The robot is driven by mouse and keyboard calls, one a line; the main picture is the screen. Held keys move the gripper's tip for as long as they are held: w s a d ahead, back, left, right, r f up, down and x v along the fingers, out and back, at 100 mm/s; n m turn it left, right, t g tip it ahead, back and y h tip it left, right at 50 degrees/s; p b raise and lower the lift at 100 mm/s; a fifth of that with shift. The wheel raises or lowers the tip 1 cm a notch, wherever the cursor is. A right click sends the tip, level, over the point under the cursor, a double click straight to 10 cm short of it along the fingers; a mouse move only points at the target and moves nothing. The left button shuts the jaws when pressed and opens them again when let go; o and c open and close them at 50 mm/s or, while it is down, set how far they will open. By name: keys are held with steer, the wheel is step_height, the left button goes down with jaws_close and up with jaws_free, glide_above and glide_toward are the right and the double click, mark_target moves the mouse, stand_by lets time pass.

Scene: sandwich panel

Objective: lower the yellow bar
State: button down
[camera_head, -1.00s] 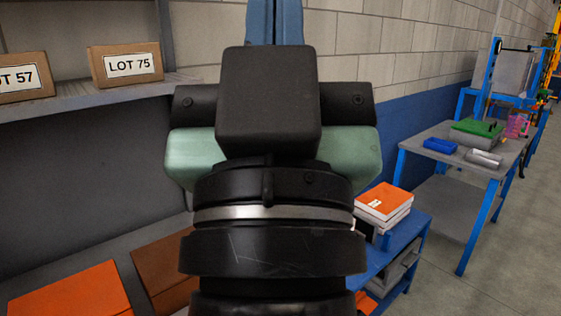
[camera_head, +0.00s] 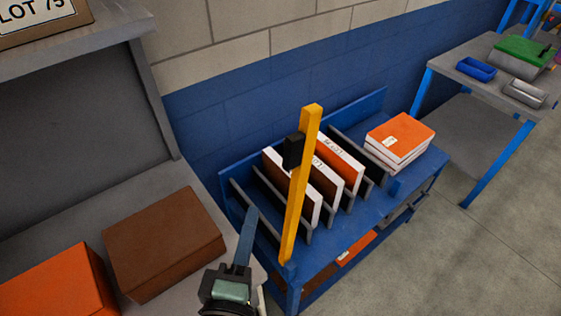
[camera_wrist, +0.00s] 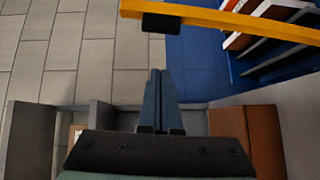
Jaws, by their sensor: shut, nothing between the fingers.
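The yellow bar (camera_head: 301,185) stands nearly upright at the front left corner of the blue rack in the head view, with a black block (camera_head: 293,151) on its upper part. In the wrist view the yellow bar (camera_wrist: 225,22) crosses the top, and its black block (camera_wrist: 161,23) lies just beyond my fingertips. My gripper (camera_head: 250,212) is shut and empty, to the left of the bar and apart from it. In the wrist view my gripper (camera_wrist: 158,75) shows its two fingers pressed together, pointing toward the black block.
The blue rack (camera_head: 342,240) holds several upright white and orange books between dividers, with an orange-topped stack (camera_head: 400,138) at its right. A brown box (camera_head: 163,243) and an orange box (camera_head: 62,285) lie on the grey shelf at left. A grey table (camera_head: 487,77) stands at the right.

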steer(key=w+d+f+p, duration=0.1)
steer(key=w+d+p, duration=0.4)
steer(key=w, duration=0.7)
steer(key=shift+w, duration=0.1)
